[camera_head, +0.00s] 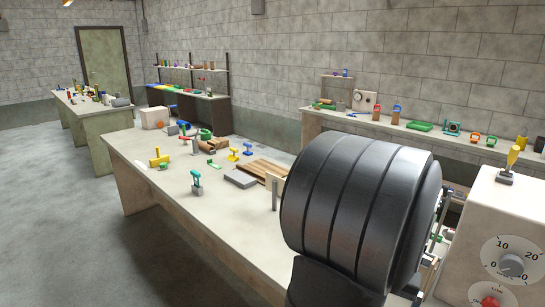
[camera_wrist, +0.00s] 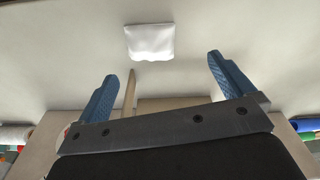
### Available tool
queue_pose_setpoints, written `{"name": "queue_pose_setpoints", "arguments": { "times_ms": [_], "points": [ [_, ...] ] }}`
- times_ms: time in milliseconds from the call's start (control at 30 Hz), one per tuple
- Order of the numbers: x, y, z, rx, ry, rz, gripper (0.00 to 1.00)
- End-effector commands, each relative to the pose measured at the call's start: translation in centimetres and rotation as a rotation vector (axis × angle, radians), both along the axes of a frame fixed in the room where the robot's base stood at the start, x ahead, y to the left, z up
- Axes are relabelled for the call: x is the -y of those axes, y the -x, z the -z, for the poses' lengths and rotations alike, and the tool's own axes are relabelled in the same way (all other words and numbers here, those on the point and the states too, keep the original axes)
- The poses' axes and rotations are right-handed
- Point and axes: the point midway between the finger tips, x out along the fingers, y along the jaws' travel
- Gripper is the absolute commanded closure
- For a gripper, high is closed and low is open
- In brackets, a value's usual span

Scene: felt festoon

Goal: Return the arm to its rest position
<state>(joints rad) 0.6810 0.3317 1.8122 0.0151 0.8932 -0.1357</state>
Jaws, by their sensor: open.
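My gripper (camera_wrist: 162,66) shows in the wrist view with its two blue fingers spread wide apart. Nothing is held between them. Past the fingertips a white, roughly square thing (camera_wrist: 150,42) shows against a pale surface (camera_wrist: 60,45); I cannot tell what it is. A thin tan upright piece (camera_wrist: 130,92) shows near the left finger, apparently behind it. In the head view my large dark ribbed arm part fills the right of centre and hides part of the bench. I cannot make out my gripper there.
In the head view a long bench (camera_head: 150,200) holds a yellow tool (camera_head: 159,158), a teal tool (camera_head: 196,181), a grey block (camera_head: 240,178) and wooden boards (camera_head: 262,168). A white box with dials (camera_head: 495,225) stands at right. Open floor (camera_head: 60,230) lies left.

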Motion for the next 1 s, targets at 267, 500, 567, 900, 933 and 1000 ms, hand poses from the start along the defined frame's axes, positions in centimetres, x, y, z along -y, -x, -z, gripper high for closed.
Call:
{"name": "queue_pose_setpoints", "arguments": {
  "times_ms": [267, 500, 567, 900, 933, 1000],
  "points": [
    [-3.5, -3.9, 0.9, 0.003, 0.001, -0.094, 0.02],
    [-6.9, -6.8, 1.8, 0.003, 0.002, -0.170, 0.02],
    [-7.8, -7.5, 2.0, 0.003, 0.002, -0.189, 0.02],
    [-13.2, -11.0, 3.2, 0.006, 0.004, -0.295, 0.02],
    [-13.7, -11.3, 3.3, 0.007, 0.004, -0.303, 0.02],
    [-14.9, -11.9, 3.4, 0.008, 0.003, -0.322, 0.02]
  ]
}}
